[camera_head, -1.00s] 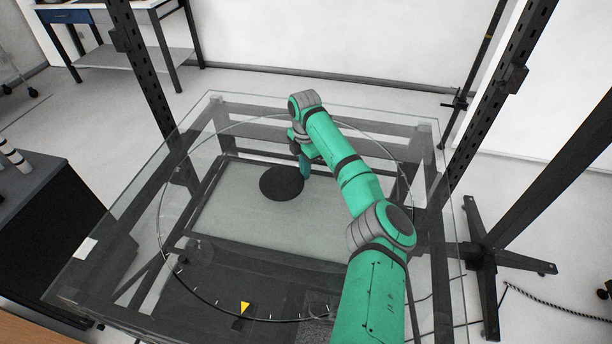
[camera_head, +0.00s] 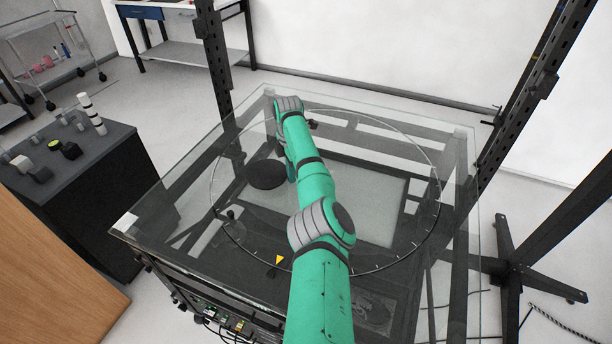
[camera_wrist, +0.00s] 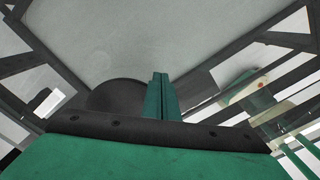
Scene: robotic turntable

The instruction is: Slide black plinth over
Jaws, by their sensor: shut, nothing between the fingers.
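The black plinth, a flat round black disc (camera_head: 267,175), lies on the clear glass table top, in the left part of the large ring. My green gripper (camera_head: 291,173) points down right beside the disc's right edge. Its fingers are shut with nothing between them. In the wrist view, the disc (camera_wrist: 115,97) shows left of the closed fingers (camera_wrist: 160,92), its lower part hidden behind my wrist. The fingers overlap its right edge there, and I cannot tell whether they touch it.
The glass table (camera_head: 197,158) has a dark frame beneath. A yellow triangle marker (camera_head: 279,259) sits at the ring's near edge. Dark posts (camera_head: 217,70) stand around the table. A dark cabinet (camera_head: 95,215) with small items is at left. Glass left of the disc looks clear.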

